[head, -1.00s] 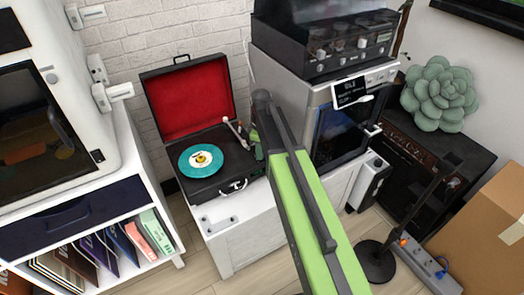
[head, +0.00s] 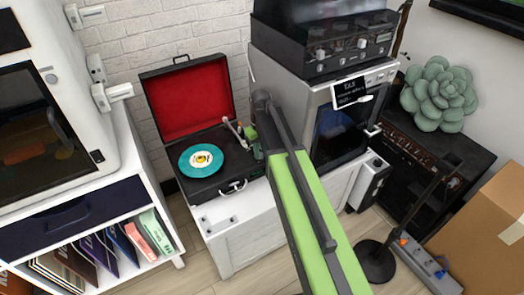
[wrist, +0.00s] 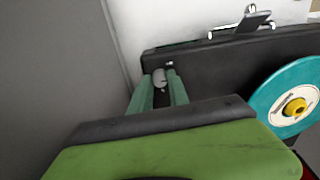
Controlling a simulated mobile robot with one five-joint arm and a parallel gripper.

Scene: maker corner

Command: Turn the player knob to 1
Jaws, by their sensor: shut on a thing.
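The record player (head: 215,182) is an open black case with a red-lined lid, standing on a white cabinet. A teal record (head: 200,160) lies on it, and the record also shows at the right in the wrist view (wrist: 285,100). My gripper (head: 250,134) is at the player's right side, partly hidden by my arm in the head view. In the wrist view my gripper's green fingers (wrist: 158,92) are shut around a small light grey knob (wrist: 159,77) on the dark player top. The knob's marking and setting cannot be read.
A silver machine (head: 322,95) with a black card stands close on the right of the player. A white shelf unit (head: 140,185) with records is on the left. A lamp base (head: 376,262) and a cardboard box (head: 480,230) stand at right.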

